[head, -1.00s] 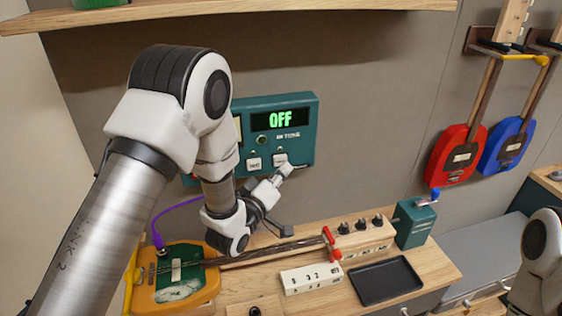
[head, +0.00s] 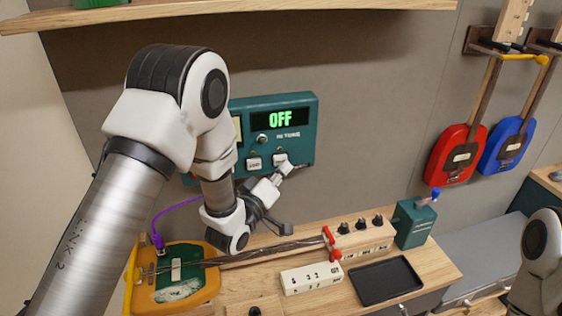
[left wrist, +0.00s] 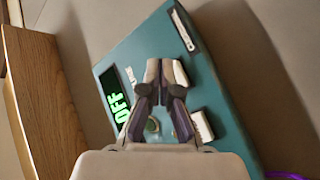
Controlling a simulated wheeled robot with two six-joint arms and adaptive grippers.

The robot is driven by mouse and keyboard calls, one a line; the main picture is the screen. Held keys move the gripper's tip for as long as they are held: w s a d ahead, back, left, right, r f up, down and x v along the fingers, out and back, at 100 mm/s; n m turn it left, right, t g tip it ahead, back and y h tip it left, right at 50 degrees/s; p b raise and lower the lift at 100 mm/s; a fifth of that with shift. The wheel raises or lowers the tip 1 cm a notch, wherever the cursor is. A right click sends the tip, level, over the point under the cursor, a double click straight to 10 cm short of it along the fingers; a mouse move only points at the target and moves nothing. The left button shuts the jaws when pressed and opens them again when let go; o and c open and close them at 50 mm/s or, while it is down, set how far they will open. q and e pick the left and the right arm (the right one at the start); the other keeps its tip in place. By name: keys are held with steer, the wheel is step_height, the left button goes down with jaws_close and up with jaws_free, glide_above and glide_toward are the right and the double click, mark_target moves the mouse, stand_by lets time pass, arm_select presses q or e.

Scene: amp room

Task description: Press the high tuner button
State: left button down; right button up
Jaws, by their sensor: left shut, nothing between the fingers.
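The teal tuner box (head: 305,135) hangs on the wall, its display (head: 280,119) reading OFF in green. Two white buttons sit below it: a left one (head: 254,163) and a right one (head: 279,158). Their labels are too small to read. My left gripper (head: 288,168) is shut and empty, its tips at the lower edge of the right button; contact cannot be told. My right gripper is out of view.
Below is a wooden bench with an orange-green guitar (head: 205,290), a white block (head: 310,278), a black tray (head: 388,280) and a small teal box (head: 415,222). A wooden shelf (head: 250,10) runs above. Red and blue guitars hang at right.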

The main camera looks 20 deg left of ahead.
arm_select(q)
steer(key=shift+w+a, duration=0.2)
steer(key=shift+w, duration=0.05)
steer(key=shift+w+a, duration=0.2)
steer(key=shift+w, duration=0.1)
stand_by(0.8)
steer(key=shift+s+d+b, duration=0.3)
steer(key=shift+s+d, duration=0.2)
steer(key=shift+s, duration=0.2)
steer(key=s+d, duration=0.1)
steer(key=s, duration=0.1)
steer(key=s+d, duration=0.1)
steer(key=s, duration=0.1)
steer(key=shift+d, duration=0.4)
